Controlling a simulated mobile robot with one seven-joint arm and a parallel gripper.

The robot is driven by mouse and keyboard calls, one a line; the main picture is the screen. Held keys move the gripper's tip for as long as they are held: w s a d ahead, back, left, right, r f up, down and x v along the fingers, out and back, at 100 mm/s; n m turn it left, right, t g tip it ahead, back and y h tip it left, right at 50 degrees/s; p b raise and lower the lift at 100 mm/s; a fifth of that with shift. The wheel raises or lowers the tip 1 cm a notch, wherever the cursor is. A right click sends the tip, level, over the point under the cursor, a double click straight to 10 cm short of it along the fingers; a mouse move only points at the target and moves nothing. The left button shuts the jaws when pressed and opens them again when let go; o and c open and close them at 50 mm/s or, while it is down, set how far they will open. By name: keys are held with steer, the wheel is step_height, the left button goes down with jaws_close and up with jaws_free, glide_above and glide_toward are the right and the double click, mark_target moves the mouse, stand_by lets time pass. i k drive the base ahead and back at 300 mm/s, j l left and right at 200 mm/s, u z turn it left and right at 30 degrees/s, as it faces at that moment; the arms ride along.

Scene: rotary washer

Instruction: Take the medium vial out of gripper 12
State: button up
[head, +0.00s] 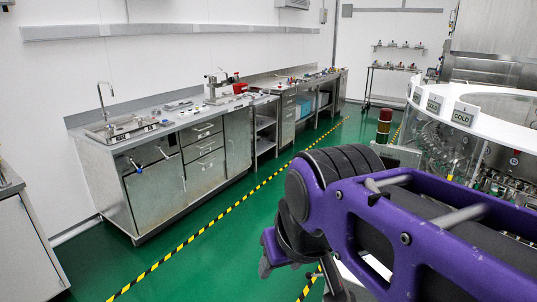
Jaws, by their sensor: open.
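The rotary washer (476,112) stands at the right, with a white ring-shaped top, clear side panels and signs reading "COLD". Rows of small metal parts show through its panels, too small to tell one numbered gripper from another. I cannot make out gripper 12 or the medium vial. My purple and black arm fills the lower right and hides part of the washer. My gripper (288,268) shows only in part below the arm's rounded joint, with a grey tip at its left. It is open, over the green floor and apart from the washer.
A steel counter (160,125) with a sink, drawers and small items runs along the left wall. A red and green signal light (384,126) stands before the washer. The green floor (215,215) between them is clear, marked with yellow-black tape. A cart (390,85) stands at the back.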

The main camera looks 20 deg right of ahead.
mark_target(493, 192)
steer(key=k+l, duration=0.1)
steer(key=l, duration=0.3)
steer(key=k+l, duration=0.15)
steer(key=l, duration=0.25)
steer(key=k+l, duration=0.1)
steer(key=l, duration=0.3)
steer(key=k+l, duration=0.1)
steer(key=l, duration=0.3)
steer(key=k+l, duration=0.15)
steer(key=l, duration=0.25)
steer(key=k+l, duration=0.1)
steer(key=l, duration=0.3)
steer(key=k+l, duration=0.15)
steer(key=l, duration=0.25)
steer(key=k+l, duration=0.1)
steer(key=l, duration=0.3)
